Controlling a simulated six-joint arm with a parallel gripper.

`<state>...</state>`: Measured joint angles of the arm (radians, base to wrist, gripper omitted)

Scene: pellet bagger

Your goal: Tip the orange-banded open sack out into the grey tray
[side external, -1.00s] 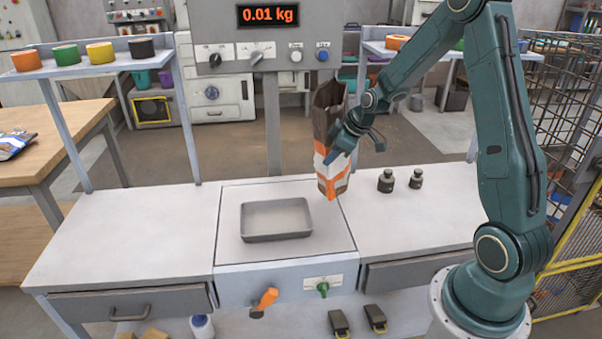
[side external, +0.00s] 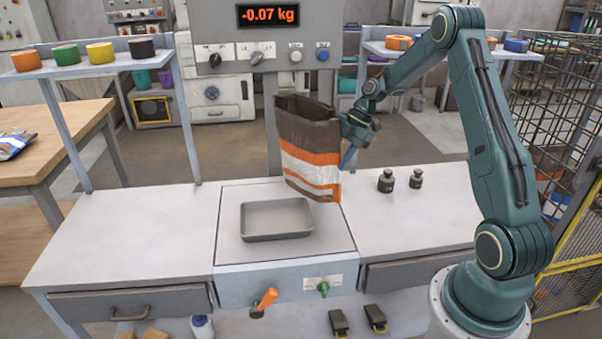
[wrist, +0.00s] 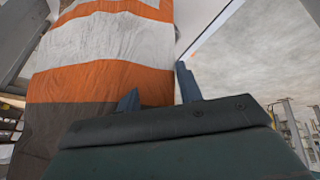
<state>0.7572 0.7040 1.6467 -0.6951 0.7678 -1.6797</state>
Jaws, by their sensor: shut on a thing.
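The orange-banded sack (side external: 309,150) is brown at the top with orange and white bands below. It hangs nearly upright, its open mouth up, above the back right of the grey tray (side external: 276,234). My gripper (side external: 350,146) is shut on the sack's right edge. The wrist view shows the sack (wrist: 100,45) close up, with blue fingers (wrist: 160,88) at its edge. The tray sits on the scale plate and looks empty. The sack's contents are hidden.
The display (side external: 268,15) above reads -0.07 kg. Two dark weights (side external: 386,181) stand right of the scale plate. Tape rolls (side external: 66,54) sit on the left shelf. The bench left of the tray is clear.

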